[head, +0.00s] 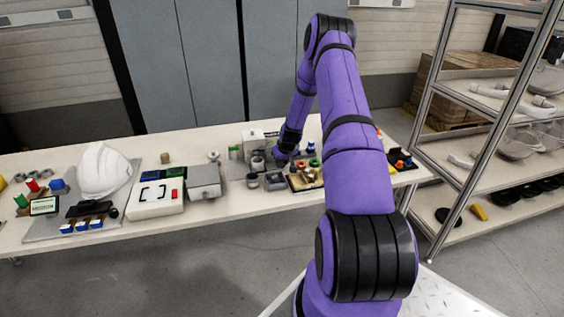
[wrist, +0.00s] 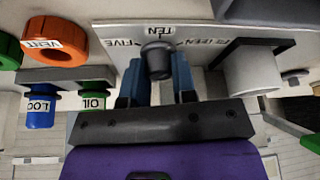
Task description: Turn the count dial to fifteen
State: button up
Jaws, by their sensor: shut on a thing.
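The count dial shows in the wrist view as a dark round knob (wrist: 157,58) on a pale panel (wrist: 110,65). The labels FIVE, TEN and FIFTEEN stand around it, upside down in this view; FIFTEEN is partly covered. A dark mark lies on the knob's side toward TEN, but I cannot tell the exact setting. My gripper (wrist: 158,72) is shut on the knob, its blue fingers on either side of it. In the head view my gripper (head: 284,156) is at the back middle of the table, and the dial cannot be made out there.
In the wrist view, an orange VENT ring (wrist: 62,40), a blue LOC part (wrist: 40,119) and a green OIL part (wrist: 93,101) are left of the dial; a white cylinder (wrist: 252,70) is close right. A white helmet shell (head: 103,170) stands on the table's left.

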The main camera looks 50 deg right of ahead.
jog(key=shift+m, duration=0.3)
jog(key=shift+w+a+m+h, duration=0.1)
jog(key=shift+m+h, duration=0.3)
jog(key=shift+m, duration=0.4)
jog(key=shift+m+g+h, duration=0.6)
jog(key=shift+m, duration=1.2)
jog(key=o, duration=0.9)
jog(key=v, duration=1)
jog(key=shift+r, duration=0.4)
